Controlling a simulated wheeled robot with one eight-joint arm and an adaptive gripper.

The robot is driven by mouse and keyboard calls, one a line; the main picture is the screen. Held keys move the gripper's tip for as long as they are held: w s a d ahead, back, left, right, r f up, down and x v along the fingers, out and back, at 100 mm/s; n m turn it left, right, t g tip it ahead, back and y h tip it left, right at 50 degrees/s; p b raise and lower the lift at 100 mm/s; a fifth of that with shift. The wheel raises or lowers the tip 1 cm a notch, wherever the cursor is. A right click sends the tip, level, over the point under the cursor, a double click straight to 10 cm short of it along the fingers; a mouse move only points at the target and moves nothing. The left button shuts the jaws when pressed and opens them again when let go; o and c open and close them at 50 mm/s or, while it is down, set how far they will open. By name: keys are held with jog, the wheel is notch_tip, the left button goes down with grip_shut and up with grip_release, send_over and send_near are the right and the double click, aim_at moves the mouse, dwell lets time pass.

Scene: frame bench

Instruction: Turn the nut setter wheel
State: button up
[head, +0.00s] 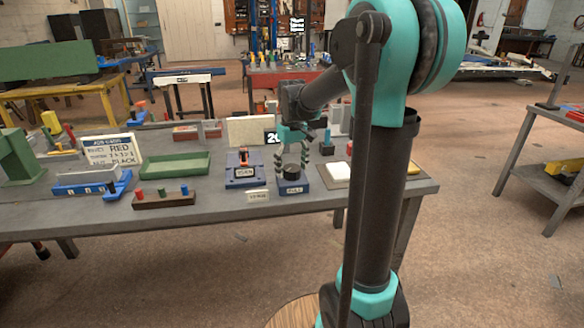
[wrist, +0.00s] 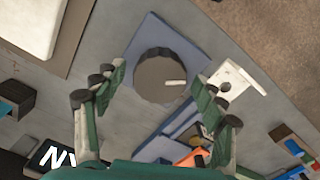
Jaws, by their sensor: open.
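The nut setter wheel (head: 291,173) is a dark round knob on a blue base, with a small white label on the base's front. In the wrist view the wheel (wrist: 160,82) shows as a grey-brown many-sided disc with a short pale mark on its right half. My gripper (head: 293,158) is teal, points down and is just above the wheel. In the wrist view my gripper (wrist: 158,88) is open and empty, with its fingers spread to the left and right of the wheel. I see no touch, and the height gap is hard to tell.
A blue fixture with an orange part (head: 244,160) stands close left of the wheel. A white plate (head: 336,174) lies close right. A green tray (head: 175,165) and a job card (head: 110,150) are farther left.

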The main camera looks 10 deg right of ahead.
aim_at(292, 168)
jog(key=shift+c, duration=0.5)
jog(key=c, duration=1.1)
jog(key=shift+o, duration=0.2)
jog(key=shift+m, duration=2.2)
jog(key=o, duration=1.2)
jog(key=shift+c, duration=0.2)
notch_tip(292, 168, up, 12)
jog(key=shift+f, duration=0.1)
